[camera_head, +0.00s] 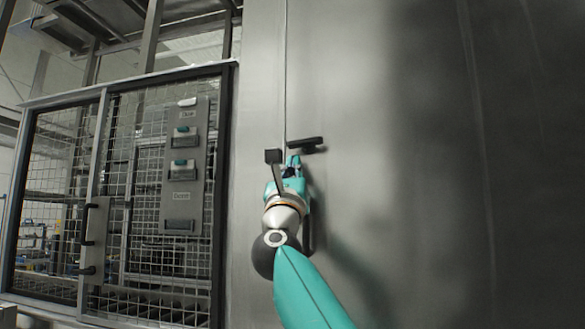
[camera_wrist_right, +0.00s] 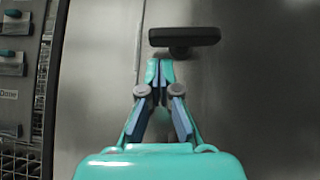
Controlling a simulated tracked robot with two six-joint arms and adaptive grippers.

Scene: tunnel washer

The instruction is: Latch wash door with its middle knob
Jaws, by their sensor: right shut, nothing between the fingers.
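The wash door is a tall grey metal panel (camera_head: 350,70) with a vertical seam along its left side. A black bar-shaped knob (camera_head: 306,144) sits on it just right of the seam and lies nearly level. It also shows in the right wrist view as a black knob (camera_wrist_right: 185,37). My right gripper (camera_head: 293,160) is teal and shut, with nothing in it. Its fingertips (camera_wrist_right: 160,62) are just below the left half of the knob in the wrist view. I cannot tell whether they touch it. A dark upright handle (camera_head: 308,232) is partly hidden behind my right arm. My left gripper is not in view.
A mesh cage gate (camera_head: 150,250) with a black frame stands to the left. A grey control panel (camera_head: 186,165) with teal-marked switches hangs on it. A dark handle (camera_head: 90,240) is on the gate post. The metal surface to the right is clear.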

